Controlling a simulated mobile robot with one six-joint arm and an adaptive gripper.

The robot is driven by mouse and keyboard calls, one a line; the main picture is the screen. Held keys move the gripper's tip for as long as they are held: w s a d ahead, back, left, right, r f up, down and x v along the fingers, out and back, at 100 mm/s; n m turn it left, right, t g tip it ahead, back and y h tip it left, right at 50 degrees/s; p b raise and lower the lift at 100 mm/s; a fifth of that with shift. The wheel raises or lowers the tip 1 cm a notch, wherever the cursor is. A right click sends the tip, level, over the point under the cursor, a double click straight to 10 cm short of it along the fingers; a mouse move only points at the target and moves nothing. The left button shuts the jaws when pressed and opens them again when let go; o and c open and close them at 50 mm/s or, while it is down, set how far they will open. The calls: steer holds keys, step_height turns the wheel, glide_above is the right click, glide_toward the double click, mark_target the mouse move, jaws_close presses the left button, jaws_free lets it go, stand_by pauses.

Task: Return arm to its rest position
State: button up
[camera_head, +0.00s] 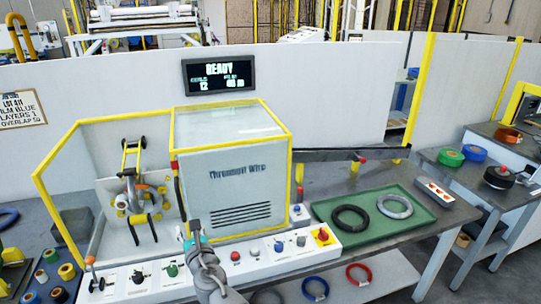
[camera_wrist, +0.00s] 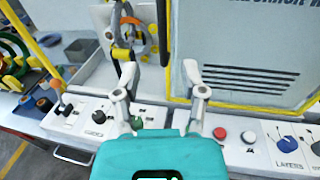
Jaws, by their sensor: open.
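My gripper (camera_head: 194,228) is in front of the wrapping machine's control panel, at the lower middle of the head view. In the wrist view my gripper (camera_wrist: 161,72) has its two light fingers spread wide apart with nothing between them. The fingers are over the control panel (camera_wrist: 235,150), close to a green knob (camera_wrist: 137,123); I cannot tell whether they touch anything.
A green tray (camera_head: 375,237) with a black coil (camera_head: 350,218) and a grey coil (camera_head: 395,206) lies to the right. A display (camera_head: 219,74) reads "READY". Spools (camera_head: 66,271) stand at lower left. Blue (camera_head: 315,288) and red (camera_head: 358,274) coils lie below the table.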

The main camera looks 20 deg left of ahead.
steer(key=shift+w+d, duration=0.1)
steer(key=w+d+f+m+h, duration=0.2)
steer(key=w+d+m+h, duration=0.3)
steer(key=d+m, duration=0.35)
steer(key=w+d+f+m+h, duration=0.35)
steer(key=w+d+m, duration=0.3)
steer(key=d, duration=0.35)
steer(key=w+d+f+m+h, duration=0.2)
steer(key=w+d+m+h, duration=0.3)
steer(key=d+m, duration=0.4)
steer(key=s+d+f+m+g, duration=0.3)
steer(key=d+m+g, duration=0.1)
steer(key=d+m, duration=0.3)
steer(key=s+d+f+m+g+y, duration=0.1)
steer(key=s+d+f+m+g, duration=0.2)
steer(key=d+m, duration=0.3)
steer(key=s+d+f+m+g, duration=0.4)
steer(key=d+m+g, duration=0.2)
steer(key=d, duration=0.5)
steer(key=shift+d+m+p, duration=0.35)
steer(key=shift+m+p, duration=0.1)
steer(key=shift+m, duration=0.35)
steer(key=shift+f, duration=0.15)
